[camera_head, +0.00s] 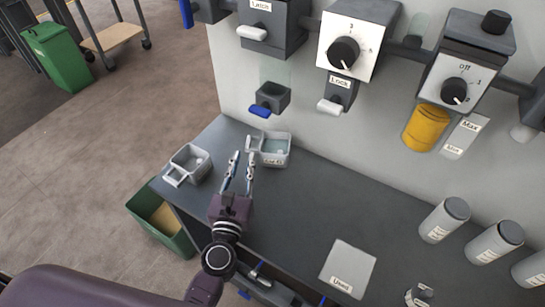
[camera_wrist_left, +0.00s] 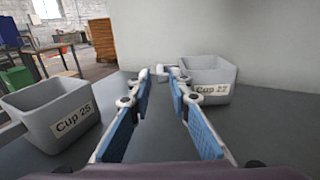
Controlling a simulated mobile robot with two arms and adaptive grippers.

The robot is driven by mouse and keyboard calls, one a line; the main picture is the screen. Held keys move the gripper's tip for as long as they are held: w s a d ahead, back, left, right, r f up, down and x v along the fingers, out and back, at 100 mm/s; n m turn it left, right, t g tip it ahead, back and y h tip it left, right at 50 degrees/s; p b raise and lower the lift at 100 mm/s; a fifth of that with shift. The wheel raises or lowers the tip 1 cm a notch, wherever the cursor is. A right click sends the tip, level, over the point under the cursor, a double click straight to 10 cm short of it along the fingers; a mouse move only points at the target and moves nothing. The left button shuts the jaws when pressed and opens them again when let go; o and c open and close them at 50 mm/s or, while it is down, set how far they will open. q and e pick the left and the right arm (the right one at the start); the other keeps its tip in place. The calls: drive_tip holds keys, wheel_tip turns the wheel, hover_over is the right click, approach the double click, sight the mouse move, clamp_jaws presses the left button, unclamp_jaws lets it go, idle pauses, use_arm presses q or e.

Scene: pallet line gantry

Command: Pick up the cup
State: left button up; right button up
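Two light grey cups with side handles stand on a dark grey bench. The cup labelled Cup 22 (camera_head: 275,152) is by the wall; its handle points left. It also shows in the left wrist view (camera_wrist_left: 215,75), with the handle ahead, between the fingers' lines. The other cup (camera_head: 190,160) is near the bench's left end and reads Cup 25 in the left wrist view (camera_wrist_left: 55,110). My left gripper (camera_head: 241,156) is open, its fingers apart and nothing clearly held. Its tips are just short of Cup 22's handle; exact contact cannot be told.
Above the bench (camera_head: 290,215), the wall carries a dispenser with a blue lever (camera_head: 261,111), a Lock lever (camera_head: 330,106) and dials. Several labelled canisters (camera_head: 444,220) stand at right. A plate marked Used (camera_head: 347,268) lies in front. A green bin (camera_head: 165,225) is below left.

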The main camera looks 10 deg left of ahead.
sight(246, 149)
use_arm(q)
drive_tip(key=shift+w+p, duration=0.45)
drive_tip(key=shift+w+f, duration=0.15)
drive_tip(key=shift+w, duration=0.5)
drive_tip(key=w, duration=0.3)
drive_tip(key=w+p, duration=0.1)
drive_tip(key=w, duration=0.1)
drive_tip(key=shift+w+a, duration=0.2)
drive_tip(key=shift+a, duration=0.05)
clamp_jaws()
use_arm(e)
drive_tip(key=shift+s+r, duration=0.3)
drive_tip(key=shift+r, duration=0.2)
